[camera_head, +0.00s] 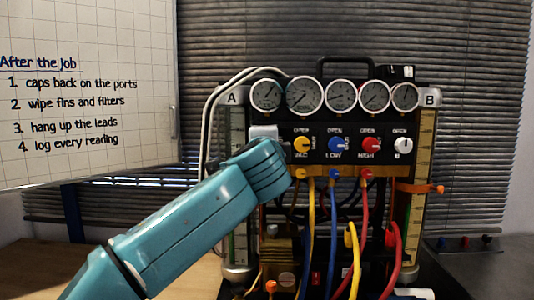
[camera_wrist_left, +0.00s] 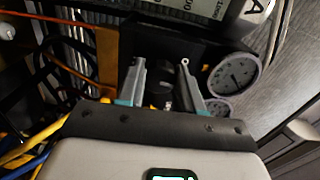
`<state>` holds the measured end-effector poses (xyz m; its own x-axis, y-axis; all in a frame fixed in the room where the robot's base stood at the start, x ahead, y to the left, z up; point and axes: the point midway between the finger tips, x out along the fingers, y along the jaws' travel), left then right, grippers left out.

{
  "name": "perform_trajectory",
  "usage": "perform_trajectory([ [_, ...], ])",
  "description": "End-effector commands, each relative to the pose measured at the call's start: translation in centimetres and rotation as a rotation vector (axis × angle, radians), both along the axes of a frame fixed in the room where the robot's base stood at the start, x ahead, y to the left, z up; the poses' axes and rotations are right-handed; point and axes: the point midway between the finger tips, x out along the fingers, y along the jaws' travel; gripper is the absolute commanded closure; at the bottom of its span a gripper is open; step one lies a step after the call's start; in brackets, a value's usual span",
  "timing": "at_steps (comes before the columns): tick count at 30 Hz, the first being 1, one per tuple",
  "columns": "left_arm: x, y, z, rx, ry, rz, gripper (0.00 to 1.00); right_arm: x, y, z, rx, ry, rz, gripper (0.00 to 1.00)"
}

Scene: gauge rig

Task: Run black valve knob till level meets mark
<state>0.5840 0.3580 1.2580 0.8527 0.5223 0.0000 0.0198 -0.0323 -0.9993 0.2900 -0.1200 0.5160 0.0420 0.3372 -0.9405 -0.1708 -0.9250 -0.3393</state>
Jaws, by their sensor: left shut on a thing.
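My left gripper (camera_wrist_left: 164,86) is shut on the black valve knob (camera_wrist_left: 166,74), a dark shape between its two fingers in the wrist view. In the head view, my teal left arm hides the knob and most of the gripper at the left end of the valve panel. Sight column B (camera_head: 421,150) stands upright at the right of the rig, with an orange marker band (camera_head: 418,187) across it. Sight column A (camera_head: 238,130) stands at the left, partly covered by my arm.
The panel carries yellow (camera_head: 302,145), blue (camera_head: 336,144), red (camera_head: 371,144) and white (camera_head: 403,145) knobs, with several round gauges (camera_head: 341,95) above. Coloured hoses (camera_head: 334,230) hang in front below. A whiteboard (camera_head: 90,150) stands at the left.

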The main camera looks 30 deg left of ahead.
Motion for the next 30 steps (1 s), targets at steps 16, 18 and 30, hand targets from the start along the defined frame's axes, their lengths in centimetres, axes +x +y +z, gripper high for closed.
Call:
perform_trajectory([
  [16,0.04,-0.03,-0.06,-0.116,-0.070,0.000,0.95,0.00,0.01,-0.90,0.000,0.000,0.000,0.39],
  [18,0.04,-0.03,-0.05,-0.116,-0.070,0.000,0.95,0.00,0.00,-0.89,0.000,0.000,0.000,0.39],
  [30,0.03,-0.01,-0.03,-0.116,-0.070,0.000,0.39,0.00,0.00,-0.89,0.000,0.000,0.000,0.39],
])
